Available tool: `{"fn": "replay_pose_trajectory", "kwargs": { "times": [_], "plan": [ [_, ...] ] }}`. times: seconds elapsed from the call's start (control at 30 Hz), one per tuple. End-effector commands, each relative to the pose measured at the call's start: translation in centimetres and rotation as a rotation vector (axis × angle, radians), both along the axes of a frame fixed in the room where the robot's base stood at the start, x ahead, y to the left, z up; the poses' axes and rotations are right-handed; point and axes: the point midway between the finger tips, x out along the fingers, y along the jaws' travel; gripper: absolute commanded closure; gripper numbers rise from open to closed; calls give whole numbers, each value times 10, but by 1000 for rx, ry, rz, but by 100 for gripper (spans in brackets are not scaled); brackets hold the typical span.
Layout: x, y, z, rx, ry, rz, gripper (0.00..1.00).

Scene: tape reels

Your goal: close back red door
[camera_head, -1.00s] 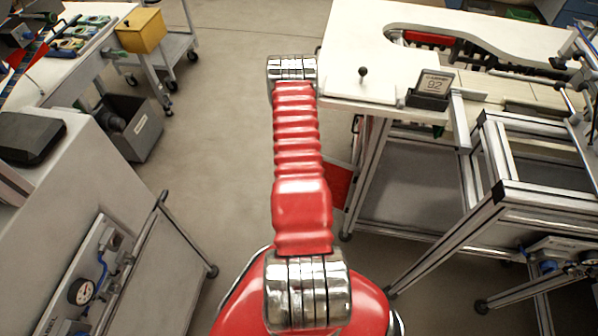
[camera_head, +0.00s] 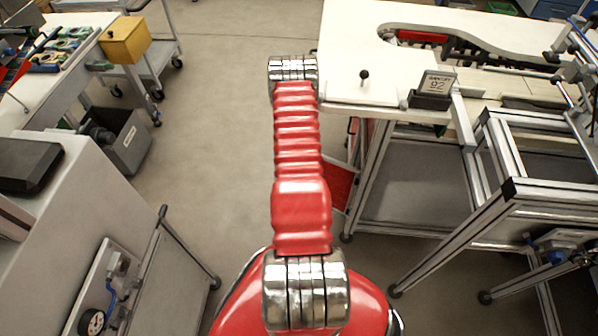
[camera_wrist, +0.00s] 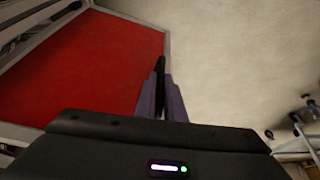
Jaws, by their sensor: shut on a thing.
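The red door (camera_wrist: 85,70) is a flat red panel in a light metal frame, filling the left of the wrist view. In the head view a strip of the red door (camera_head: 341,186) shows low beside the white table's leg, standing out from it; my arm covers the rest. My gripper (camera_wrist: 161,88) is at the door's right edge in the wrist view, its fingers closed together on a thin dark piece, seemingly the door's handle. The exact contact is hard to see. In the head view my gripper is hidden behind my red arm.
A white table (camera_head: 350,50) with a sign and black knob stands right of my arm. A metal frame (camera_head: 505,190) stands nearer right. At left are a grey cabinet (camera_head: 85,215), a grey bin (camera_head: 128,142) and a yellow box (camera_head: 125,39). The floor between is clear.

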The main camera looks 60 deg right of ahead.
Motion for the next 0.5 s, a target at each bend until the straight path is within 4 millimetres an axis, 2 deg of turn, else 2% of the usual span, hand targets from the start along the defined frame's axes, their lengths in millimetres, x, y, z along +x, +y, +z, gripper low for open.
{"fn": "replay_pose_trajectory", "kwargs": {
  "times": [0.2,0.23,0.5],
  "plan": [
    [1,0,0,-2,0,1,100],
    [1,0,0,-2,0,2,89],
    [2,1,0,-1,0,3,72]
  ]
}}
